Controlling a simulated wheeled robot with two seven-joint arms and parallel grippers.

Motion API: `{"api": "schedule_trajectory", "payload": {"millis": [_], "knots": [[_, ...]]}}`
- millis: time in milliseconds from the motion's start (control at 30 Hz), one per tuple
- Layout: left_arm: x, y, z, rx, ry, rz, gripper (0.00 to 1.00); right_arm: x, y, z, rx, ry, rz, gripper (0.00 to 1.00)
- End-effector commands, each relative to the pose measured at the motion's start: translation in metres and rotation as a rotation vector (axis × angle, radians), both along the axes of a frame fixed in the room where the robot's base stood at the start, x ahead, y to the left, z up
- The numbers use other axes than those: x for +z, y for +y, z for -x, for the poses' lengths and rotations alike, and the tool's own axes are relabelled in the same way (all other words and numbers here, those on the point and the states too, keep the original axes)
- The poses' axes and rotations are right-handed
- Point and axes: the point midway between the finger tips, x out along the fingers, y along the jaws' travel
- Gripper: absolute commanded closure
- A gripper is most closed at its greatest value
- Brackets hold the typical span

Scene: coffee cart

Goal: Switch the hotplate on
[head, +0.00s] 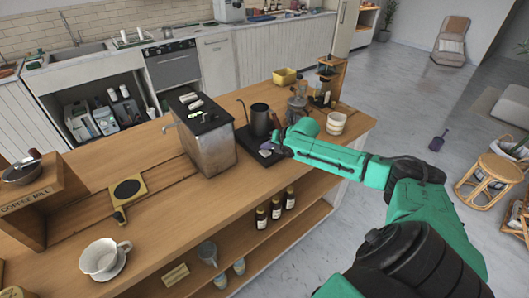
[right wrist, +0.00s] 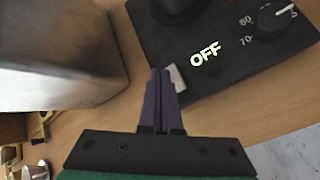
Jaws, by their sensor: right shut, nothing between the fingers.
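The hotplate (head: 247,148) is a flat black slab on the wooden counter, with a dark gooseneck kettle (head: 260,120) standing on it. In the right wrist view the hotplate (right wrist: 215,25) reads "OFF" in lit letters. A black dial (right wrist: 272,22) with numbers sits on its top at the right. A small pale switch (right wrist: 177,78) lies at its near edge. My right gripper (head: 268,150) is shut and empty at the hotplate's front edge. Its fingertips (right wrist: 162,74) are right beside the switch; I cannot tell whether they touch it. My left gripper is not in view.
A metal box (head: 210,152) stands close left of the hotplate. A yellow tub (head: 285,77), a stack of pale cups (head: 336,123) and a wooden stand (head: 329,80) are behind and to the right. A cup on a saucer (head: 104,258) sits at the front left.

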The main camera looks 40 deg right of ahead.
Motion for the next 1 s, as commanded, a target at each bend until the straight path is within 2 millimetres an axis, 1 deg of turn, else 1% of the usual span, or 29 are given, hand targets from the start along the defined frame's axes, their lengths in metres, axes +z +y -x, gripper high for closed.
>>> {"api": "schedule_trajectory", "payload": {"millis": [267, 1000], "knots": [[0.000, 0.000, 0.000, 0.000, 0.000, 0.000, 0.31, 0.000, 0.000, 0.000, 0.000, 0.000, 0.000, 1.00], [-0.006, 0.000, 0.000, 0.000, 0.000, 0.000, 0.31, -0.010, 0.000, 0.000, 0.001, 0.001, 0.000, 1.00]]}}
